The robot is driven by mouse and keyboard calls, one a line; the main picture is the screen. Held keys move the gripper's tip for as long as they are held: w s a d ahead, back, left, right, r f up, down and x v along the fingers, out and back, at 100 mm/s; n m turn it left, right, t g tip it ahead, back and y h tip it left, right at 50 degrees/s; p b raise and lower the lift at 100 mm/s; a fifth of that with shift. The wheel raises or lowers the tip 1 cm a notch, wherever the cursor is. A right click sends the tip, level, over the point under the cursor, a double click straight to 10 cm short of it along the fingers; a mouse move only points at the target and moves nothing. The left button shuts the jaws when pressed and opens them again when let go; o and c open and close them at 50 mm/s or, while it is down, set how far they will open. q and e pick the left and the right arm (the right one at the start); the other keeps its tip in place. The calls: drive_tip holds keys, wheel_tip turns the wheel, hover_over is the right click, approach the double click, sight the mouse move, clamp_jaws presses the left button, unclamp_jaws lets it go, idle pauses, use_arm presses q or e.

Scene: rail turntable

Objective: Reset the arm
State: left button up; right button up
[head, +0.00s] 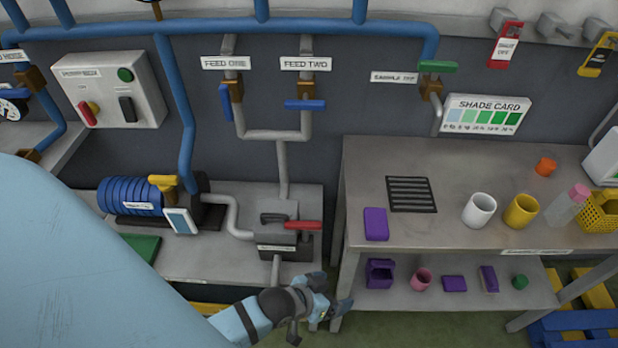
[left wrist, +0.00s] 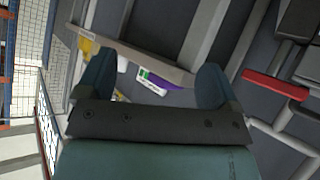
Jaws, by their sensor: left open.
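My left gripper (head: 333,293) is low in the head view, in front of the gap between the pump bench and the work table. Its jaws are open and I see nothing between them. In the left wrist view the two fingers of the left gripper (left wrist: 155,78) stand wide apart. Beyond them a purple and white item and part of a table frame show at a distance. A large pale blue part of my own body fills the left of the head view. My right gripper is not in view.
The work table (head: 375,160) at right holds a purple block (head: 376,224), a white cup (head: 479,210), a yellow cup (head: 521,211) and a bottle (head: 567,206). The bench at left carries a blue motor (head: 130,195) and a red-handled valve (head: 302,225). Green floor shows below.

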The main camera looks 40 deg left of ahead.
use_arm(q)
drive_tip(key=shift+m+t+y, duration=0.5)
drive_tip(key=shift+m, duration=0.2)
drive_tip(key=s+a, duration=0.3)
drive_tip(key=s, duration=0.1)
drive_tip(key=shift+s+a+f, duration=0.1)
drive_tip(key=shift+f, duration=0.3)
drive_tip(key=r+p, duration=0.3)
drive_tip(key=shift+a, duration=0.2)
